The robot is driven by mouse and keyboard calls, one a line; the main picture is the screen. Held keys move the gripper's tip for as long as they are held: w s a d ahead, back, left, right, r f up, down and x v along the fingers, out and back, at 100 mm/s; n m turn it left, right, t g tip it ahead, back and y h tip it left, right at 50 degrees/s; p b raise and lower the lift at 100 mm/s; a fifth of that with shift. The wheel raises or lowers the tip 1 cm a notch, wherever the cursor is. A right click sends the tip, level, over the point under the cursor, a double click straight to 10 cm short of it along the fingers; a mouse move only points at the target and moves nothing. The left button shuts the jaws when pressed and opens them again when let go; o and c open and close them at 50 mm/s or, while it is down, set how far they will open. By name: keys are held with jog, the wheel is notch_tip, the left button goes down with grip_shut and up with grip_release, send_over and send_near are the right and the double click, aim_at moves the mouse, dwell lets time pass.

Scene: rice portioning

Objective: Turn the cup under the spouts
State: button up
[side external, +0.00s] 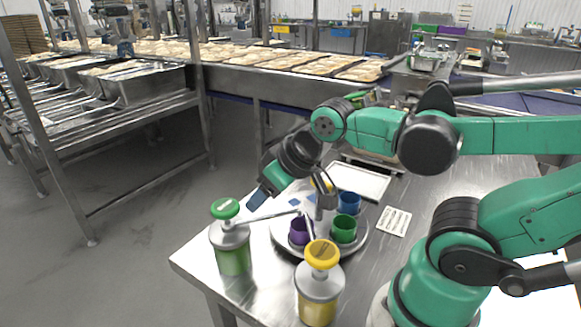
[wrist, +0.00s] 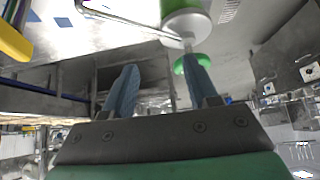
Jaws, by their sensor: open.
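A round metal turntable (side external: 284,244) stands on the steel table. It carries a purple cup (side external: 299,233), a green cup (side external: 343,230) and a blue cup (side external: 349,203); some yellow shows behind a grey upright part. The purple cup is near the thin spout ends of the green-topped dispenser (side external: 232,240) and the yellow-topped dispenser (side external: 319,287). My gripper (side external: 258,198) is tilted down-left, above and beside the turntable. In the wrist view my gripper (wrist: 160,70) has its blue fingers apart with nothing held. The green-topped dispenser (wrist: 187,24) is partly behind the right finger.
A white tray (side external: 360,181) and a small white card (side external: 394,221) lie on the table (side external: 205,262). The table's left edge is close to the green-topped dispenser. Conveyors with trays of food (side external: 285,60) stand behind, beyond open floor.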

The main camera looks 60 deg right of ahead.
jog(key=shift+c, duration=0.2)
jog(key=shift+d, duration=0.2)
jog(key=d+m+g, duration=0.1)
jog(key=d+g, duration=0.1)
jog(key=d, duration=0.2)
jog(key=s+d+r+m+g, duration=0.1)
jog(key=d+g, duration=0.1)
jog(key=d, duration=0.2)
jog(key=s+d+r+m+g, duration=0.1)
jog(key=d+g, duration=0.1)
jog(key=d, duration=0.2)
jog(key=shift+s+m+g, duration=0.2)
jog(key=shift+m+g, duration=0.2)
jog(key=shift+s+d, duration=0.1)
jog(key=shift+d, duration=0.2)
jog(key=shift+f, duration=2.7)
grip_shut()
